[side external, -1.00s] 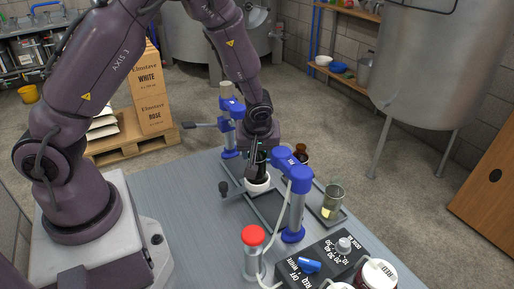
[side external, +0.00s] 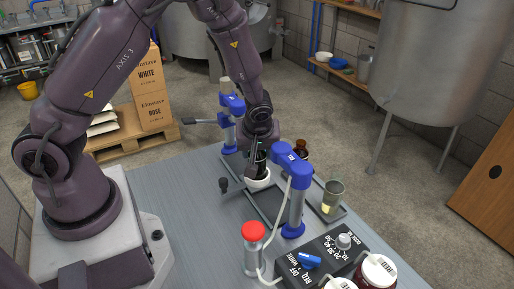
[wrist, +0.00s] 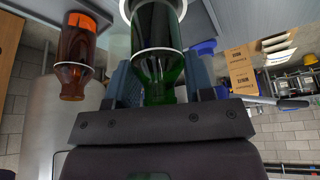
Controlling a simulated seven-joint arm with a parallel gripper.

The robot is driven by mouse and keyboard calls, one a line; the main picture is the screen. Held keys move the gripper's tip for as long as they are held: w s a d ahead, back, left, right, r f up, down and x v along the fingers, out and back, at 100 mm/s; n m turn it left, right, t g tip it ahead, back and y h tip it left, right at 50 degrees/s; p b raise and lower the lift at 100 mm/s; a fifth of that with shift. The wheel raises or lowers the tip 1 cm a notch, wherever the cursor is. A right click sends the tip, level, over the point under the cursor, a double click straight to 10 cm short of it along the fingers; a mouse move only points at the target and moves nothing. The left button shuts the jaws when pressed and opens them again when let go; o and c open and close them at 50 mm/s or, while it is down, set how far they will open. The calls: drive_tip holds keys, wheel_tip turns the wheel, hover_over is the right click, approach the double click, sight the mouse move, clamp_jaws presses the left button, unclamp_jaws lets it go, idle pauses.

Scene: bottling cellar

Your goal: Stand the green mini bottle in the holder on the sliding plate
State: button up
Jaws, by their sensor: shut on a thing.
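My gripper (side external: 259,152) is shut on the green mini bottle (wrist: 160,75), which fills the middle of the wrist view between the fingers. In the side view the bottle (side external: 262,158) is mostly hidden by the fingers and stands roughly upright. Its lower end is at the white round holder (side external: 258,184), and the holder's rim (wrist: 127,12) curves around the bottle at the top of the wrist view. I cannot tell whether the bottle touches the holder's floor. The sliding plate (side external: 237,188) lies under the holder, with a black knob at its left.
A blue-headed post (side external: 296,200) stands close to the right of the holder. A red-topped cylinder (side external: 254,245) and control box (side external: 318,262) are in front. A blue lever press (side external: 231,110) stands behind.

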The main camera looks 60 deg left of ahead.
drive_tip(key=shift+f, duration=0.1)
drive_tip(key=o, duration=1.6)
drive_tip(key=shift+c, duration=0.2)
drive_tip(key=shift+r, duration=3)
drive_tip(key=shift+r, duration=0.15)
drive_tip(key=s+d+r+m+t+h, duration=0.1)
drive_tip(key=s+d+r+m+h, duration=0.1)
drive_tip(key=s+r+m, duration=0.4)
drive_tip(key=s+d+r+m+t+h, duration=0.2)
drive_tip(key=s+d+r+m, duration=0.3)
drive_tip(key=s+r, duration=0.7)
drive_tip(key=shift+d+r+m+t, duration=0.3)
drive_tip(key=shift+r+m, duration=0.6)
drive_tip(key=shift+r, duration=0.05)
